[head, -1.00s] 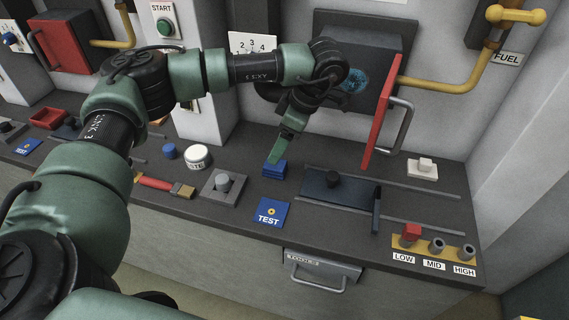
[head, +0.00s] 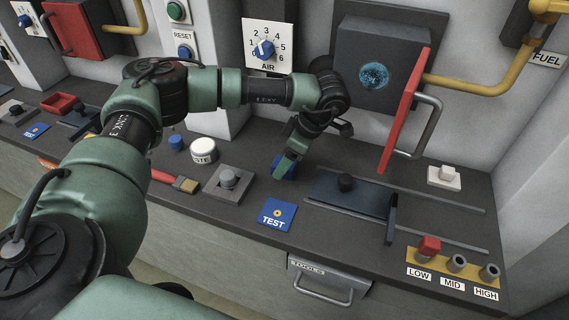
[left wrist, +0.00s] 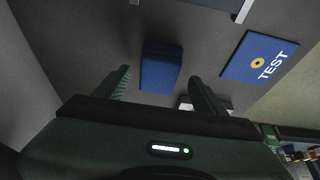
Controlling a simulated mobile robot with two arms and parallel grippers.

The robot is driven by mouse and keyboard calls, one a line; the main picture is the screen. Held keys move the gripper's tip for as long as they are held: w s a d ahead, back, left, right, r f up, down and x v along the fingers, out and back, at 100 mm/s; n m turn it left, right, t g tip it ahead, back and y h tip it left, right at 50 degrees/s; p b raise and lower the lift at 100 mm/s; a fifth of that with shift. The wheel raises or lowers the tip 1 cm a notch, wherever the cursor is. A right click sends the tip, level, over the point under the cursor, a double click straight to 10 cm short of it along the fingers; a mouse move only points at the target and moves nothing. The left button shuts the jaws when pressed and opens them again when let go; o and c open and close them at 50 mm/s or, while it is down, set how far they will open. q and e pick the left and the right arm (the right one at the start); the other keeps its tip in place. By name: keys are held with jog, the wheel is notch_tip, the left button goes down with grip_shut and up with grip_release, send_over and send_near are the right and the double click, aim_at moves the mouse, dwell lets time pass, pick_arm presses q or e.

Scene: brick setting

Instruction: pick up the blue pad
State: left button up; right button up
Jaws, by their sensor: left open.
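The blue pad (left wrist: 161,66) is a small, thick blue block on the dark counter. In the left wrist view it lies between the two fingers, with a gap on each side. In the head view the blue pad (head: 280,162) is mostly hidden behind my left gripper (head: 287,167), which points down at it. In the wrist view my left gripper (left wrist: 160,82) is open, and neither finger visibly touches the pad. How far the fingertips are above the counter is hard to tell. My right gripper is not in view.
A flat blue TEST plate (head: 277,214) lies in front of the pad. A grey knob block (head: 229,183) and white button (head: 204,152) stand left. A dark sliding plate (head: 345,195) is right. An open red door (head: 408,110) juts out behind on the right.

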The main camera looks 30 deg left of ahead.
pick_arm(q)
jog(key=shift+x, duration=0.95)
jog(key=shift+c, duration=0.3)
jog(key=c, duration=1.4)
jog(key=shift+r, duration=0.1)
notch_tip(320, 180, up, 20)
jog(key=shift+b, duration=0.5)
